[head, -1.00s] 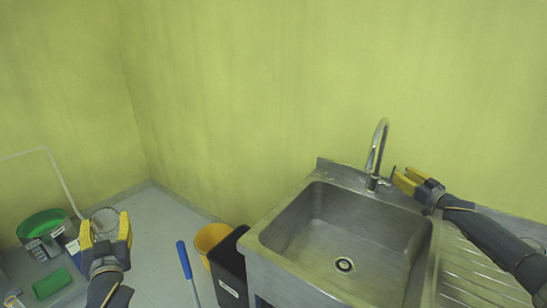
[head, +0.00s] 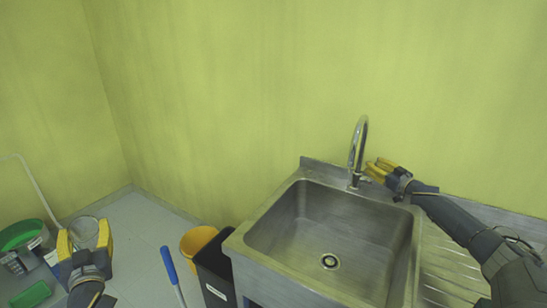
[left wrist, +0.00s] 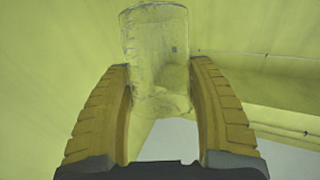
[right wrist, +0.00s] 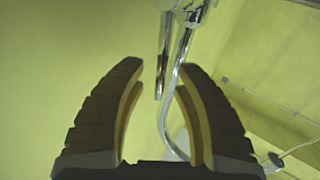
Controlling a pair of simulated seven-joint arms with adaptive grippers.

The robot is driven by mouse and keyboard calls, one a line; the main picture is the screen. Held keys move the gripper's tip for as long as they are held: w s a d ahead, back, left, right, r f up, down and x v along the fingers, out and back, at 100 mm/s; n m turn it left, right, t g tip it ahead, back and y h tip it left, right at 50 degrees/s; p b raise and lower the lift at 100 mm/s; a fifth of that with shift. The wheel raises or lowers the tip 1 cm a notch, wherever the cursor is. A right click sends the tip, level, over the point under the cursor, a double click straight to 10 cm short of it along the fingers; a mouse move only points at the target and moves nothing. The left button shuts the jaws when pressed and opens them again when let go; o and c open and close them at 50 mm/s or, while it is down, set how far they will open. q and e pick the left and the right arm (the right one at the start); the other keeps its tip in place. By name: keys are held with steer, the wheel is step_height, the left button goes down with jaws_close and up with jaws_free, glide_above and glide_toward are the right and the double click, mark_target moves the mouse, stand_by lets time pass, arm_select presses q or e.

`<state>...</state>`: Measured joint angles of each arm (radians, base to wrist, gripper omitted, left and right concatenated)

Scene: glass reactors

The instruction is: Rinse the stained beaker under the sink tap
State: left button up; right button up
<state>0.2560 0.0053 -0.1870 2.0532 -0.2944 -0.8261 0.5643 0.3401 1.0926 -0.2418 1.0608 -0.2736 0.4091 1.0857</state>
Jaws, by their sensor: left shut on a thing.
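My left gripper (head: 85,238) is shut on a clear glass beaker (head: 87,226), left of the sink and away from the tap. In the left wrist view the beaker (left wrist: 155,45) is upright between the fingertips, with a cloudy, speckled wall. The steel sink (head: 300,245) has a curved chrome tap (head: 357,150) at its back edge. My right gripper (head: 376,168) is beside the tap's base, on its right. In the right wrist view its fingers (right wrist: 160,80) are apart, with a thin chrome part of the tap (right wrist: 175,90) showing between and beyond them. Contact cannot be told.
A black bin (head: 213,272) and a yellow bucket (head: 194,242) stand left of the sink, near a blue handle (head: 169,264). A green tub (head: 20,234) is at far left. The ribbed drainboard (head: 450,270) lies right of the basin. The basin looks empty.

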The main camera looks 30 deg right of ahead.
steer(key=shift+c, duration=0.2)
jaws_close()
steer(key=shift+d, duration=0.1)
steer(key=shift+w+d+r+m, duration=0.15)
steer(key=shift+w+d+m, duration=0.05)
steer(key=shift+m, duration=0.1)
steer(key=shift+w+d+m+g, duration=0.2)
steer(key=shift+m+g, duration=0.1)
steer(key=shift+g, duration=0.1)
stand_by(0.4)
steer(key=shift+o, duration=0.2)
jaws_free()
steer(key=shift+s, duration=0.1)
